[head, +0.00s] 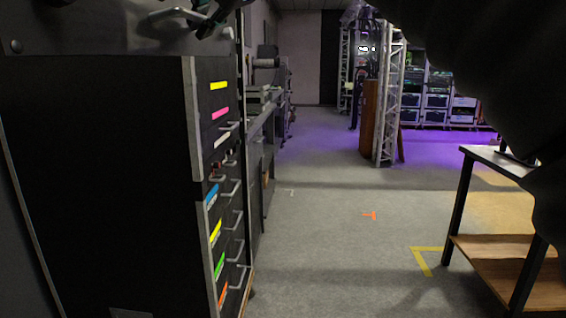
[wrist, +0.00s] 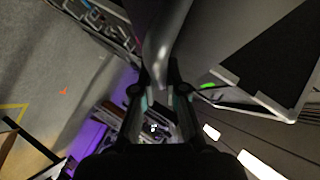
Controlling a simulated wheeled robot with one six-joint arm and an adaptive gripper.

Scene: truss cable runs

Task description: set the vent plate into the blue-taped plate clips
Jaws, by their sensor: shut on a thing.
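My gripper (head: 215,15) is at this handle. In the wrist view, my gripper (wrist: 160,98) is shut on the grey curved handle, with the plate's grey face (wrist: 222,30) beyond. The blue-taped plate clips cannot be made out in either view.
A black cabinet (head: 100,180) stands close at the left. Its handled drawers carry coloured labels, one blue (head: 212,194). A table (head: 495,160) with a lower wooden shelf is at the right. A truss tower (head: 388,95) stands farther back.

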